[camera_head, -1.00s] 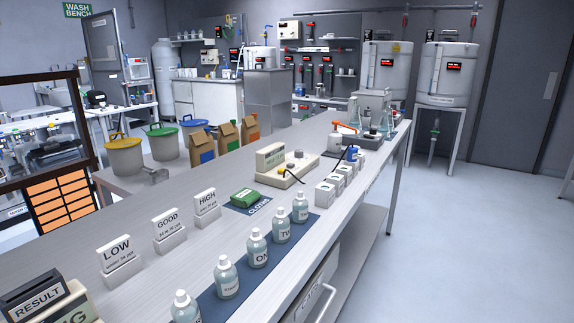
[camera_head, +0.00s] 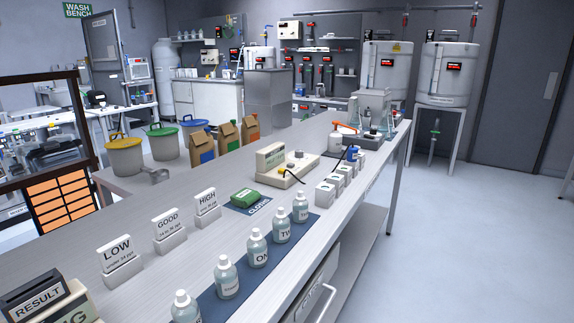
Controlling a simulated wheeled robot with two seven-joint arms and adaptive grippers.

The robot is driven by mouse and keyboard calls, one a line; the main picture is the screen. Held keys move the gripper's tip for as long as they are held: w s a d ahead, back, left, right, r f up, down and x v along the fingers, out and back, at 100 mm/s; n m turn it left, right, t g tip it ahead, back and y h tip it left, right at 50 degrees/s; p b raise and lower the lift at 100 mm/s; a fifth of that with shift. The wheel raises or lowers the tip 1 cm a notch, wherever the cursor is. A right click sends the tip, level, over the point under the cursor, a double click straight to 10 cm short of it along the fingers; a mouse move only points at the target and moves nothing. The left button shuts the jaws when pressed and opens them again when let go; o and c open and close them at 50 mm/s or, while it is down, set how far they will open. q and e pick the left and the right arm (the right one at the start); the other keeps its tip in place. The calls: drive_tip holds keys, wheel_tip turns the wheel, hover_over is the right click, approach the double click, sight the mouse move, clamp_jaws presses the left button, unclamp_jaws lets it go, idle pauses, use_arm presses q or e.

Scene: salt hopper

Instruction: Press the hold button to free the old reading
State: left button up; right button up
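A cream meter (camera_head: 286,166) stands on the bench past the bottles. It has an upright display block (camera_head: 270,157) at its left and knobs or buttons on its low base, one of them dark (camera_head: 298,154). Which one is the hold button cannot be told at this size, and the reading on the display is too small to read. A dark cable runs from the meter to a small probe or bottle (camera_head: 352,153) at its right. Neither of my grippers is in view.
Several bottles stand on a blue mat (camera_head: 207,306) along the bench's front. LOW (camera_head: 119,255), GOOD and HIGH signs stand behind them. A green folded cloth (camera_head: 244,196) lies near the meter. Small white boxes (camera_head: 325,194) stand right of it. The bench surface (camera_head: 200,252) between signs and mat is clear.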

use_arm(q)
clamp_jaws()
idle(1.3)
